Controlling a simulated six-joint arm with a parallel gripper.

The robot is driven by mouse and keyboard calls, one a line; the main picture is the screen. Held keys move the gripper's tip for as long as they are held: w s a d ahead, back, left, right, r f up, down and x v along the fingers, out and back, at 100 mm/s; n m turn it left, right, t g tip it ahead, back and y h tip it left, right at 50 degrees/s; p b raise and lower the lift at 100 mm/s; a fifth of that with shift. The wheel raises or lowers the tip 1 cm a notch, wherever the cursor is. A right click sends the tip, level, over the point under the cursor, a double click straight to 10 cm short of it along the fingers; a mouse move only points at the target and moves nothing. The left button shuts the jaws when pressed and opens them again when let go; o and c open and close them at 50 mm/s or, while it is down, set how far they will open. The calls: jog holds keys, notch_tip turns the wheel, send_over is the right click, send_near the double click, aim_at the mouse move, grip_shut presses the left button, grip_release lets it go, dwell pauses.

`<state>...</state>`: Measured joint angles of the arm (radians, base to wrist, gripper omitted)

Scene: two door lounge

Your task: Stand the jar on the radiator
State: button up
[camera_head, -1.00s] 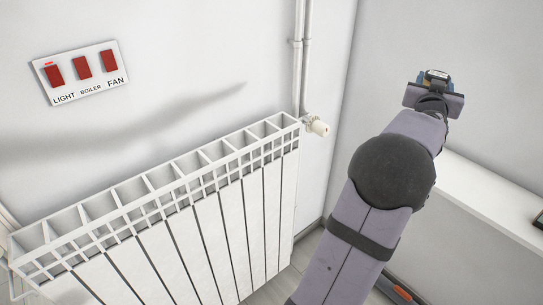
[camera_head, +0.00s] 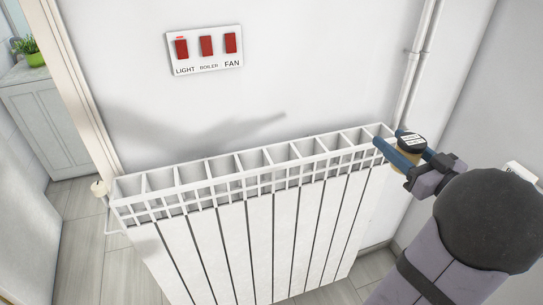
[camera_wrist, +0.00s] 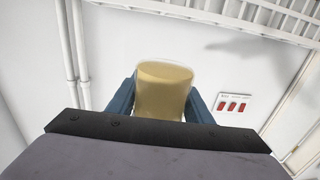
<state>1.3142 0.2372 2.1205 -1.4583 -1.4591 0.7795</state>
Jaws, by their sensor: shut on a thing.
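The white radiator (camera_head: 262,220) stands against the wall in the head view, its open slatted top facing up. My gripper (camera_head: 399,146) is at the radiator's right end, with its blue fingers shut on the jar (camera_head: 411,147). The jar has a dark lid with a pale label, and its lower part shows tan. In the wrist view the jar (camera_wrist: 163,92) is a tan cylinder between the two blue fingers. In the head view the fingers and jar overlap the radiator's right top corner. I cannot tell whether the jar touches it.
A switch plate (camera_head: 204,48) with three red switches is on the wall above the radiator. White pipes (camera_head: 416,62) run up the wall at right. A cabinet (camera_head: 57,120) with a potted plant (camera_head: 32,52) stands at far left. The radiator top is otherwise clear.

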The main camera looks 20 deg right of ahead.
jog(key=shift+n+y, duration=0.3)
jog(key=shift+y, duration=0.2)
jog(key=w+p, duration=0.1)
jog(key=w, duration=0.5)
jog(key=w+a+p, duration=0.1)
jog(key=w+p, duration=0.1)
jog(key=w, duration=0.5)
jog(key=w+f+p, duration=0.1)
jog(key=w, duration=0.5)
jog(key=shift+w+a, duration=0.25)
jog(key=shift+w, duration=0.05)
jog(key=shift+s+f+p, duration=0.1)
jog(key=shift+f+p, duration=0.45)
jog(key=shift+f, duration=1.4)
jog(key=shift+w+f+p, duration=0.2)
jog(key=shift+f+p, duration=0.15)
jog(key=shift+f, duration=0.05)
jog(key=shift+f, duration=0.25)
jog(key=o, duration=1.3)
jog(key=shift+r, duration=0.1)
